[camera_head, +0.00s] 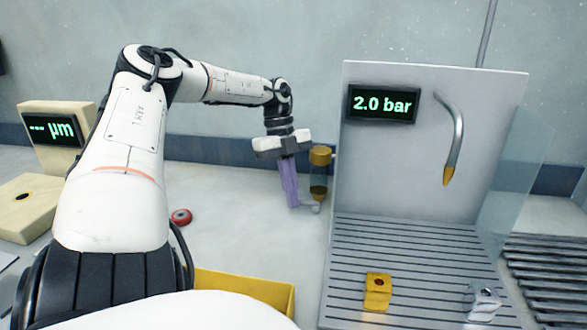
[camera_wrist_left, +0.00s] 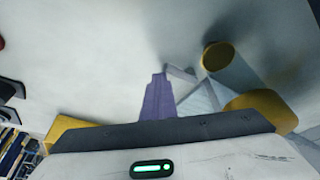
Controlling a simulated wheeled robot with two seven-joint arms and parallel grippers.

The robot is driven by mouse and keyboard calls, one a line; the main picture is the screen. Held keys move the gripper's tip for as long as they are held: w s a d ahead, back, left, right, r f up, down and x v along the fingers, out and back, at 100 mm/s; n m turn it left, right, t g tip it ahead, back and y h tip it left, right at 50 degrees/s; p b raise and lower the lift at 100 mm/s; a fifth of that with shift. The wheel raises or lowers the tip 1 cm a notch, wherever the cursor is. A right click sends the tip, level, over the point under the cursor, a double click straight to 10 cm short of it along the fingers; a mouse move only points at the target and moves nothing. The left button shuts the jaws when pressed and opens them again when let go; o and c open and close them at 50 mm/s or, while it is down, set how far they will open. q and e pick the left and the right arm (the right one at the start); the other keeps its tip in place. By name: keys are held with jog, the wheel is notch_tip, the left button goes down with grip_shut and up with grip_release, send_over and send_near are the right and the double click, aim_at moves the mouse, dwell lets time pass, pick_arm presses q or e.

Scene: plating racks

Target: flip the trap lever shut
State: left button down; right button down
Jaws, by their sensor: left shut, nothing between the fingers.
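The trap (camera_head: 319,177) is an upright clear cylinder with a yellow cap, standing by the left edge of the grey panel. A short light-grey lever (camera_head: 310,207) sticks out low at its foot. In the left wrist view the trap's yellow cap (camera_wrist_left: 262,106) is partly hidden by my gripper body, and the lever (camera_wrist_left: 181,73) shows as a pale bar near the fingertips. My left gripper (camera_head: 293,206) has purple fingers, shut and empty, pointing down just left of the trap. Its fingertips (camera_wrist_left: 158,76) are close to the lever; whether they touch I cannot tell. My right gripper is out of view.
The panel (camera_head: 400,165) with a "2.0 bar" display (camera_head: 382,104) and curved spout (camera_head: 457,135) stands right of the trap. A slatted rack (camera_head: 350,258) holds a yellow block (camera_head: 377,292) and a metal block (camera_head: 483,302). A red ring (camera_head: 181,217) lies on the counter.

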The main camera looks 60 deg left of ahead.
pick_arm(q)
jog(key=shift+w+a+r, duration=0.2)
jog(key=shift+a, duration=0.2)
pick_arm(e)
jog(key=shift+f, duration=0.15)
